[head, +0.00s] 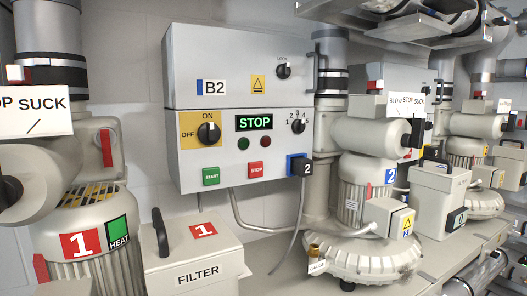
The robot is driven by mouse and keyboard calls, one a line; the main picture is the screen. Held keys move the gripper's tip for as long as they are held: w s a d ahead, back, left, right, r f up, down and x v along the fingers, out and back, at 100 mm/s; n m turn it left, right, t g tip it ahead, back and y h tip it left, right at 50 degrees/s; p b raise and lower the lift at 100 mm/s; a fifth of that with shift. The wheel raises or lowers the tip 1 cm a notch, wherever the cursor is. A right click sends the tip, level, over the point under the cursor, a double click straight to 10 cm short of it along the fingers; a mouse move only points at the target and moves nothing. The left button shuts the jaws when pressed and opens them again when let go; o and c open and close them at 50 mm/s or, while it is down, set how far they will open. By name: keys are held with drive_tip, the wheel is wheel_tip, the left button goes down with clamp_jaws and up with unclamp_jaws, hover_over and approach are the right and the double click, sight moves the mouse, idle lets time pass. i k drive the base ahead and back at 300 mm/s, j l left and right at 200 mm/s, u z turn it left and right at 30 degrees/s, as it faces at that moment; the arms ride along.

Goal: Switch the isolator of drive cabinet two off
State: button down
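The drive cabinet marked B2 (235,65) is a grey wall box in the middle of the head view. On the left of its lower panel is a black rotary isolator (208,133) on a yellow plate marked ON and OFF. ON is at the top and OFF at the left; its pale pointer points up to ON. A green STOP display (254,123) and a numbered black selector knob (297,127) sit right of it. Below are a green START button (211,176) and a red STOP button (256,169). My gripper is not in view.
Blower 1 (85,215) and a grey filter box (195,262) stand in front at the left. Blower 2 (360,255) stands at the right. The space before the isolator looks clear.

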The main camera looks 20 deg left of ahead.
sight(209, 133)
drive_tip(key=u, duration=1.4)
